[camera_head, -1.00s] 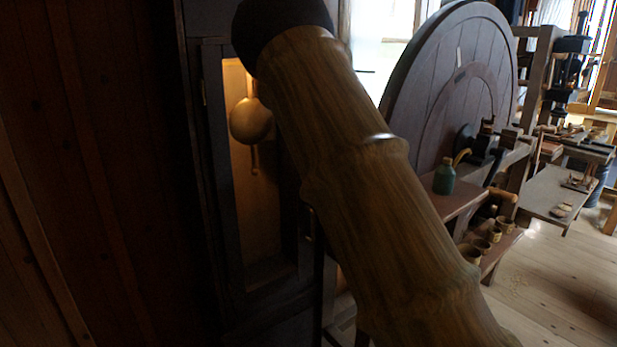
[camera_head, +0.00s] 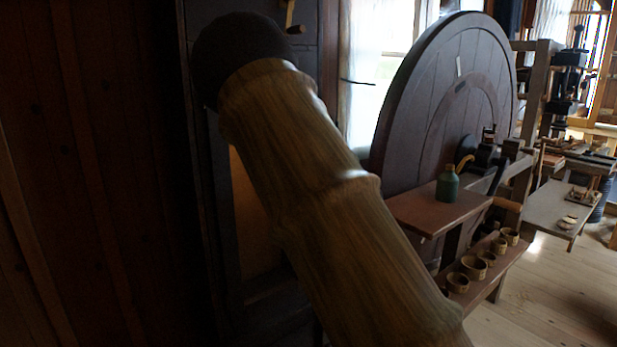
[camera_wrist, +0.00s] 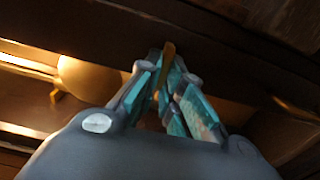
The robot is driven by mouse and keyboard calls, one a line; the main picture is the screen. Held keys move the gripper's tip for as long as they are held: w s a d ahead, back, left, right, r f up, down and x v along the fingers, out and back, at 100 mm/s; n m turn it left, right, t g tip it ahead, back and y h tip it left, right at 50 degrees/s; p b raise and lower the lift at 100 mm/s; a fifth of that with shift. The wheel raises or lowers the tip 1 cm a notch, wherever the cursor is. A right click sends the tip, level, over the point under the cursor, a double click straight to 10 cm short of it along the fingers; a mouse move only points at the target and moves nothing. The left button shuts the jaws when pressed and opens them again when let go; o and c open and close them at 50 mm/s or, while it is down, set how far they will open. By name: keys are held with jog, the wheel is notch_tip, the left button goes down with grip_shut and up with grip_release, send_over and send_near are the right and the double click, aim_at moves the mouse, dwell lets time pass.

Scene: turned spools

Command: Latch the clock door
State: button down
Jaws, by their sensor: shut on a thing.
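The tall dark clock case (camera_head: 270,325) stands left of centre in the head view, its lit opening (camera_head: 255,225) partly covered by my arm. In the wrist view, my gripper (camera_wrist: 166,78) has its teal fingers closed on a slim upright brass piece, apparently the latch (camera_wrist: 168,55), against a dark rail of the clock door (camera_wrist: 110,35). The round brass pendulum bob (camera_wrist: 88,80) shows behind it, to the left, in the lit case. In the head view my arm hides the gripper, the latch and the bob.
A brass fitting with a dark knob (camera_head: 290,18) sits high on the case. A large wooden wheel (camera_head: 430,100) stands to the right. A green bottle (camera_head: 447,187) sits on a shelf (camera_head: 420,210), above several small cups (camera_head: 473,267). Plank wall (camera_head: 90,170) closes the left.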

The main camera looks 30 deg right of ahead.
jog(key=c, duration=1.6)
grip_release()
jog(key=s, duration=1.2)
jog(key=shift+d, duration=0.45)
jog(key=shift+f, duration=0.2)
